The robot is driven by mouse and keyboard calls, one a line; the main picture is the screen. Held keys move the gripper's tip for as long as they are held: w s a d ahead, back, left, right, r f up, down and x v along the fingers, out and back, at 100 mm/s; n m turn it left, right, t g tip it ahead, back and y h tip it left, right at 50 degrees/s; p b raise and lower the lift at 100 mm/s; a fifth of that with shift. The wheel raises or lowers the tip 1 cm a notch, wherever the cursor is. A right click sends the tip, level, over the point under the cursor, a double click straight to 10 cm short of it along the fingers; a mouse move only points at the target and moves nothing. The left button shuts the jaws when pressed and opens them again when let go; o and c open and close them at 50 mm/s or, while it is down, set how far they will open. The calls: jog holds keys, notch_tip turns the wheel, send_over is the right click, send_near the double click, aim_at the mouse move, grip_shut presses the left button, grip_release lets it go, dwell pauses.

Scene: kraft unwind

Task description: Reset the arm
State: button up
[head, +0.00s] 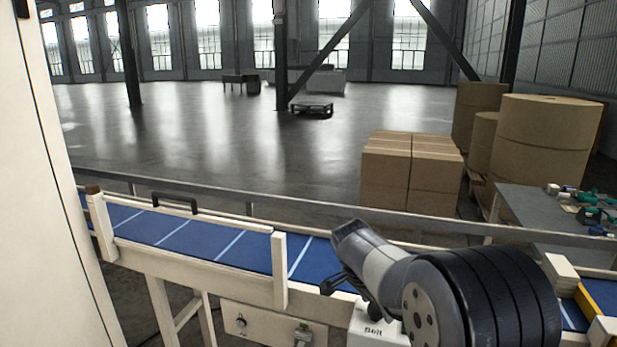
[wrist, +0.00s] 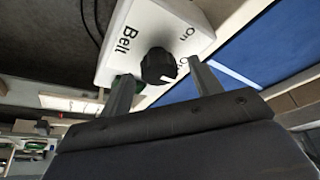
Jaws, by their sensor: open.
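My gripper (wrist: 163,84) is open, with its two fingers apart on either side of a black knob (wrist: 158,66) in the wrist view. The knob sits on a white box (wrist: 126,68) printed "Belt" and "On"; a second label is partly hidden by the right finger. I cannot tell whether the fingers touch the knob. In the head view the gripper (head: 334,284) is at the end of my arm, just above the white Belt box (head: 374,328), whose knob is hidden there.
A blue conveyor belt (head: 190,235) with cream rails runs behind the box. Cartons (head: 410,165) and large brown rolls (head: 540,140) stand beyond. A grey table (head: 530,215) holds green tools at right.

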jog(key=n+p, duration=0.1)
jog(key=n, duration=0.1)
jog(key=n+t+y+p, duration=0.1)
jog(key=n, duration=0.1)
jog(key=shift+s+d+r, duration=0.1)
jog(key=shift+s+r, duration=0.05)
jog(key=shift+b+v, duration=0.4)
jog(key=shift+v, duration=2.55)
